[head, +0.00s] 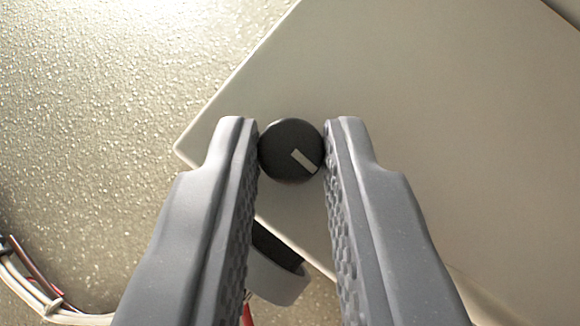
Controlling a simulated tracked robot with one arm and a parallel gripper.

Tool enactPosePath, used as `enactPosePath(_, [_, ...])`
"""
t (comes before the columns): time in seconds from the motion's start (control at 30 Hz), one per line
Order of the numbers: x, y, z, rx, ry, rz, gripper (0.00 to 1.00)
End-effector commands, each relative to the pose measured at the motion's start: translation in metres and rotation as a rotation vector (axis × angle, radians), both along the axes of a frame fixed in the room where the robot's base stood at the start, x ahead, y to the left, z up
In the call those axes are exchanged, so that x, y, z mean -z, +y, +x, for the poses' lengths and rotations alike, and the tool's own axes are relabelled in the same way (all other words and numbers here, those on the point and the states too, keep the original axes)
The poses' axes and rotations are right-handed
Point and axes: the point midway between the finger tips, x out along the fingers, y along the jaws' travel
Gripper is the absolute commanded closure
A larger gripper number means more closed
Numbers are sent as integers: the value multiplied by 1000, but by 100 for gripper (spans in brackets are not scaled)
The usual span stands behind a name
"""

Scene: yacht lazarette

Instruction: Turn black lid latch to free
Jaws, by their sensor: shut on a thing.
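The black lid latch (283,136) is a round dark knob near the middle of the head view. A pale pointer mark on its face points to the lower right. My gripper (291,150) is shut on the latch, with one grey finger against its left side and the other against its right. The latch sits on the pale lid (420,110), near the lid's left corner. The fingers hide parts of the lid below the latch.
A speckled floor-like surface (120,110) lies left of the lid. Red and white cables (45,295) curve at the lower left. A grey and black strap-like piece (277,275) shows below the latch, between the fingers.

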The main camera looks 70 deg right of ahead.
Motion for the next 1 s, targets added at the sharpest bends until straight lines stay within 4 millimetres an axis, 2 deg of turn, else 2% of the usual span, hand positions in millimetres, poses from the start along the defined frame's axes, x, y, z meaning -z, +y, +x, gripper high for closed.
enactPosePath(0.47, [6, 2, 4, 107, 1, 0, 100])
enactPosePath(1.0, [1, 2, 5, 254, 2, -3, 100])
